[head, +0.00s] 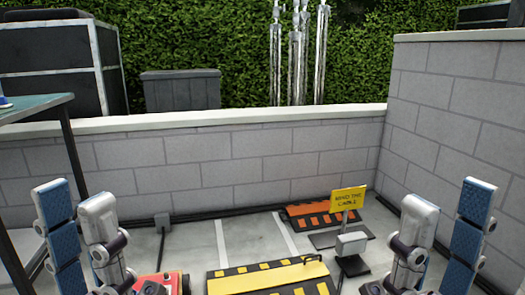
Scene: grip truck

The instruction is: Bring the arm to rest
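My two arms rise from the bottom corners of the head view, with grey links and blue panels. My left gripper (150,287) seems to be the dark part at the bottom edge, in front of a red object (172,279). My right gripper (375,288) seems to be the dark part at the bottom edge on the right. Both are cut off by the frame, so their fingers cannot be made out. I see nothing clearly held. Only the top of the red object shows, and it may be a truck.
A yellow-black cable ramp (265,278) and an orange-black one (310,217) lie on the floor. A yellow sign (348,198) and a small grey box on a stand (352,243) are nearby. A block wall (230,160) closes the back. A green-topped table (35,106) stands left.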

